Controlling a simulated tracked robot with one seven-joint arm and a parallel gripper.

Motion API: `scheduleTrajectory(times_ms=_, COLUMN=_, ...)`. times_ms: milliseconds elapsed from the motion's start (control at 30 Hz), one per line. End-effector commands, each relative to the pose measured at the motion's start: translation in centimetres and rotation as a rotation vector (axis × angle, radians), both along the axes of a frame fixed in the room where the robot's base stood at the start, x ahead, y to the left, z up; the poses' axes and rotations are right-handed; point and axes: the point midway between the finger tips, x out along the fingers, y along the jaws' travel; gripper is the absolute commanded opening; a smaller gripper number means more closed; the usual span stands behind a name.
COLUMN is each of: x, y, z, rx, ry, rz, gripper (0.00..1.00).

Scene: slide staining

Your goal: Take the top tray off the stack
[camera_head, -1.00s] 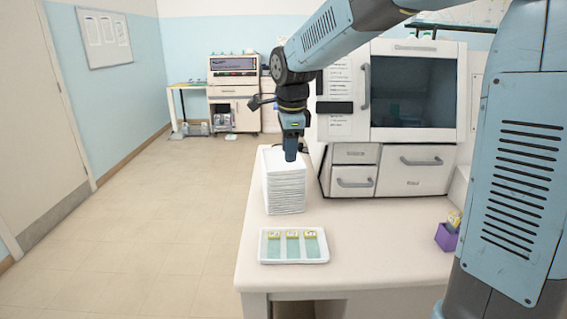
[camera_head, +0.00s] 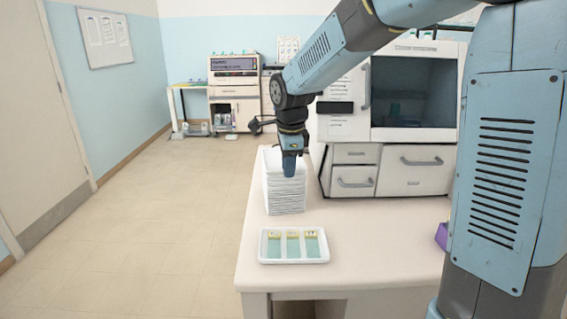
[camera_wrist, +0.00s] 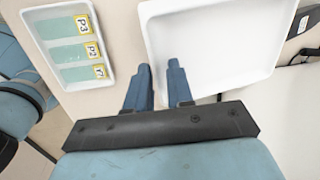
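The stack of white trays (camera_head: 284,196) stands on the bench, left of the large white machine. Its top tray (camera_wrist: 215,45) is empty and fills the upper middle of the wrist view. My gripper (camera_head: 289,173) is over the stack, pointing down. In the wrist view my gripper (camera_wrist: 160,75) has its two blue fingers apart with a gap between them. The fingers overlap the near edge of the top tray in that view, with nothing held. I cannot tell whether a finger touches the tray or how high it is above it.
A separate white tray (camera_head: 293,261) with several slides labelled in yellow lies on the bench in front of the stack. The machine (camera_head: 412,100) with drawers stands close on the right of the stack. The bench (camera_head: 380,230) is clear in front of the machine.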

Motion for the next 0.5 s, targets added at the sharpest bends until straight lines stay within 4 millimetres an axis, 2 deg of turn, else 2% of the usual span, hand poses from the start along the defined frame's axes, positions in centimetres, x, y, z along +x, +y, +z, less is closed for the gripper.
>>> scheduleTrajectory(times_ms=33, x=-0.09, y=-0.03, z=-0.14, rx=-0.001, ry=0.004, rz=0.000, gripper=0.12)
scheduleTrajectory(times_ms=167, x=-0.12, y=-0.04, z=-0.19, rx=-0.002, ry=0.006, rz=0.000, gripper=0.00)
scheduleTrajectory(times_ms=500, x=-0.15, y=-0.08, z=-0.28, rx=-0.003, ry=0.008, rz=0.000, gripper=0.00)
